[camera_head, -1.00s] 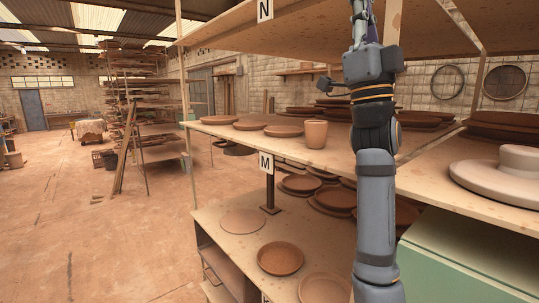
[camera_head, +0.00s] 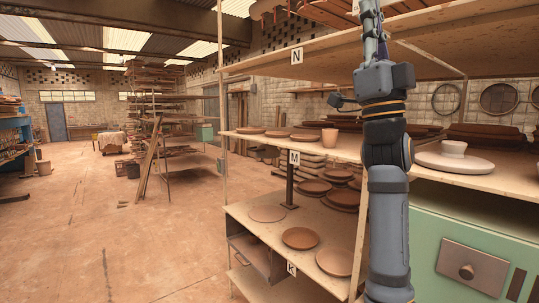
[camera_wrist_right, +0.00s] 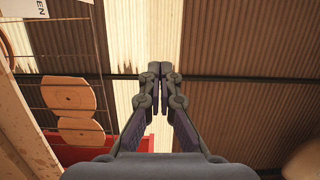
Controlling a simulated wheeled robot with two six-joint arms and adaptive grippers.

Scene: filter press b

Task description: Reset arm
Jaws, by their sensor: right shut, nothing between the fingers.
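My right arm stands upright in the head view, in front of the wooden shelves. My right gripper (camera_head: 370,12) points upward at the top edge of that view, partly cut off, in front of the upper shelf (camera_head: 330,62). In the right wrist view the gripper (camera_wrist_right: 160,72) shows both dark fingers together, shut and empty, against the corrugated roof (camera_wrist_right: 215,60). My left gripper is not in view.
A green cabinet (camera_head: 450,225) stands at lower right. Open floor (camera_head: 110,240) lies at left, with a stacked rack (camera_head: 180,110) behind.

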